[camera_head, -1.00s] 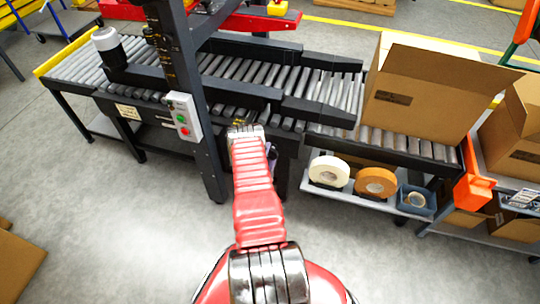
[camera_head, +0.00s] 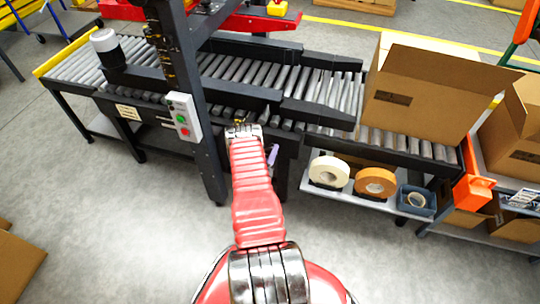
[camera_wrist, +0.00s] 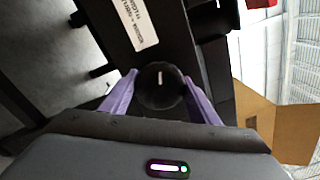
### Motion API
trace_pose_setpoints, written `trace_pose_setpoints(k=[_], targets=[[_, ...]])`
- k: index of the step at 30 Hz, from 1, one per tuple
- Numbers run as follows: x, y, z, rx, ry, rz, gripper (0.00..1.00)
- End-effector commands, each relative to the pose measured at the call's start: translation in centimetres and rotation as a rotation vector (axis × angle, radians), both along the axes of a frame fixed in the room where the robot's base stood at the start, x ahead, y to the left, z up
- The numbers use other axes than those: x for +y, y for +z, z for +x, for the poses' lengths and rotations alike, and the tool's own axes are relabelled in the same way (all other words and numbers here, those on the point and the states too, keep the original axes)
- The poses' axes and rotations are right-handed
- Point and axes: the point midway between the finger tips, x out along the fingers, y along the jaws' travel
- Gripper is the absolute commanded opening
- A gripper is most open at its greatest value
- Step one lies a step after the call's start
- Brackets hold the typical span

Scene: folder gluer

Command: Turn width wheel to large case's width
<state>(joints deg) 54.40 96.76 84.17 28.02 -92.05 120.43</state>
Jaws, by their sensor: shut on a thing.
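The width wheel (camera_wrist: 160,90) is a round black knob with a short white mark near its middle, seen in the wrist view. My gripper (camera_wrist: 160,103) has its two purple fingers on either side of the wheel's rim and is shut on it. In the head view my red arm reaches to the side of the conveyor machine and hides the wheel; a bit of a purple finger (camera_head: 273,155) shows there. The large case (camera_head: 430,95) is an open brown carton on the rollers at the right, also seen in the wrist view (camera_wrist: 290,125).
A white label (camera_wrist: 133,20) is on the machine's side near the wheel. A control box (camera_head: 184,116) with green and red buttons is on the post left of my arm. Tape rolls (camera_head: 375,183) sit on a low shelf at the right.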

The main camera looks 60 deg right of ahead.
Motion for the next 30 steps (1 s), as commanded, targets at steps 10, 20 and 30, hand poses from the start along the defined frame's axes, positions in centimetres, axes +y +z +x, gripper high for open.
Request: trace_pose_setpoints(k=[10, 20, 30], targets=[[0.09, -0.36, -0.45, -0.138, -0.008, 0.031, 0.33], [0.16, -0.43, -0.46, -0.153, -0.008, 0.034, 0.33], [0.14, -0.30, -0.25, -0.153, -0.003, 0.031, 0.70]])
